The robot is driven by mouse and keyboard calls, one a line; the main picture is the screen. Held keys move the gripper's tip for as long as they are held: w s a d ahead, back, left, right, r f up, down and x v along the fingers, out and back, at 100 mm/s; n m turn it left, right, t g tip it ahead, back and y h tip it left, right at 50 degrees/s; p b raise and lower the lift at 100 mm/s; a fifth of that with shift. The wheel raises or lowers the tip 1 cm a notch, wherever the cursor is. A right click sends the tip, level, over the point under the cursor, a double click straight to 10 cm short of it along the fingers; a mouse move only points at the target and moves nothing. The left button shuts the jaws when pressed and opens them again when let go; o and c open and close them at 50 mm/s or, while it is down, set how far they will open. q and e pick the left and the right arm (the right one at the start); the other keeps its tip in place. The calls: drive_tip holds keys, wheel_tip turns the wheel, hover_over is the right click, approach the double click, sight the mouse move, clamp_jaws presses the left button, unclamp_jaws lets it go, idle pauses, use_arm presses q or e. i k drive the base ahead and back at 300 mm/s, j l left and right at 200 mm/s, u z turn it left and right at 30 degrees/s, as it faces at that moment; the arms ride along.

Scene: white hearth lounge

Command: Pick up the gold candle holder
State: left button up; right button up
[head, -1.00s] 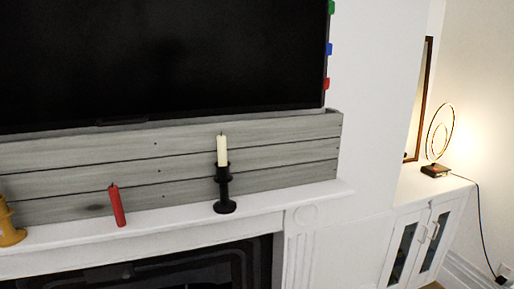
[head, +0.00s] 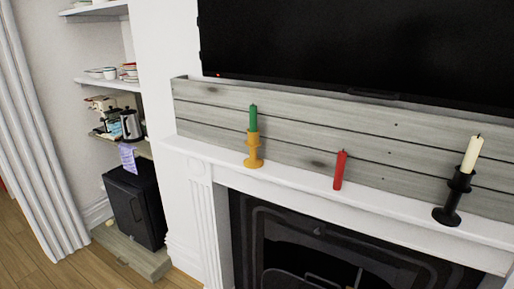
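The gold candle holder (head: 253,151) stands upright on the left part of the white mantel shelf (head: 300,177) in the head view. A green candle (head: 253,118) sits in its top. A red candle (head: 340,170) stands on the mantel to its right, without a holder. Farther right, a black candle holder (head: 454,199) carries a cream candle (head: 471,154). Neither of my grippers shows in the view.
Grey wooden boards (head: 300,122) stand behind the candles, below a large black screen (head: 360,45). The fireplace opening (head: 320,255) is under the mantel. At left are shelves with dishes, a kettle (head: 131,124) and a small black fridge (head: 137,205).

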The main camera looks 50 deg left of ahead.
sight(253, 162)
drive_tip(key=u, duration=1.5)
